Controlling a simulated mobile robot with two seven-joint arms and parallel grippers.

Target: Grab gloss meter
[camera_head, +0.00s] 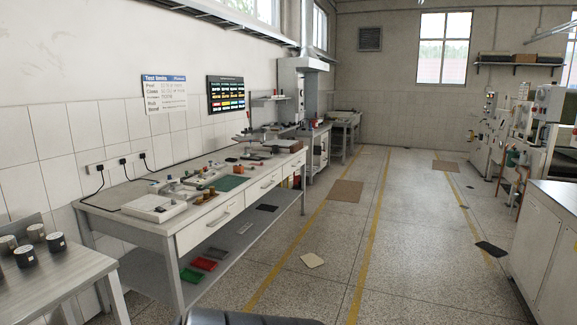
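A long workbench (283,178) with drawers stands along the left wall. Small instruments and parts lie on its top, too small for me to tell which one is the gloss meter. A white box-like tray or device (155,207) sits at the near end. A green mat (229,184) lies near the middle of the front edge, with small brownish pieces just left of it. Neither of my grippers is in view.
A grey table (75,268) with several dark cylinders stands at the near left. A white cabinet (545,235) stands at the right. The speckled floor between is mostly open, with a pale sheet (312,260), a brown mat (345,191) and a dark flat piece (491,249) on it.

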